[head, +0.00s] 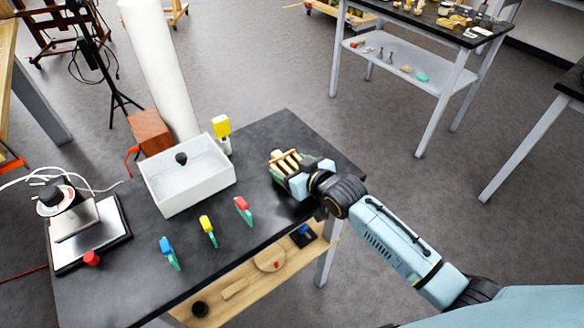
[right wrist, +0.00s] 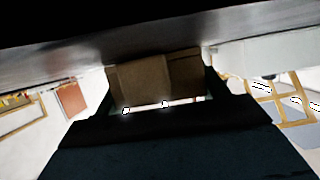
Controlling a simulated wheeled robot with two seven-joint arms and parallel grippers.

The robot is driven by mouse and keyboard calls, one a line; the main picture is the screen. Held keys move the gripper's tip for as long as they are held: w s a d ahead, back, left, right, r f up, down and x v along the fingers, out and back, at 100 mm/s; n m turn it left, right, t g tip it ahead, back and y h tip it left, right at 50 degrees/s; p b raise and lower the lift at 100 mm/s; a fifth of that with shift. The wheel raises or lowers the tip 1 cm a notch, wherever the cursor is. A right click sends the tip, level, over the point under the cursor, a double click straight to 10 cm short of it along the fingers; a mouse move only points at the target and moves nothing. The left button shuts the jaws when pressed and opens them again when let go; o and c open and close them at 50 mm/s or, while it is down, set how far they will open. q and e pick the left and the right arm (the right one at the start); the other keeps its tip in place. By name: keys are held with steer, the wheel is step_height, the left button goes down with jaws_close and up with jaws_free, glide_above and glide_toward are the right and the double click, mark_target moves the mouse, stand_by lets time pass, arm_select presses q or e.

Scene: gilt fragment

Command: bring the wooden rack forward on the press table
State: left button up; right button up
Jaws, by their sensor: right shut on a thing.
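The wooden rack (head: 288,157) is a small pale slatted piece at the right end of the black press table (head: 262,262). My right gripper (head: 284,169) reaches it from the right and is shut on it. The gripper hides the rack's lower part. In the right wrist view a brown piece of the rack (right wrist: 155,80) sits between the two dark fingers, close under the dark table surface. I cannot tell whether the rack touches the table. My left gripper is not in view.
Left of the rack stands a white box (head: 190,183) with a dark knob-like thing in it, a yellow-topped bottle (head: 222,130) behind. Blue, yellow and red-topped tools (head: 207,230) stand in front. A press device (head: 75,225) is at left. The table front right looks clear.

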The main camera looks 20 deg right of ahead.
steer(key=shift+r, duration=0.1)
steer(key=o, duration=1)
steer(key=shift+r, duration=0.1)
steer(key=p+v, duration=0.2)
steer(key=v, duration=1)
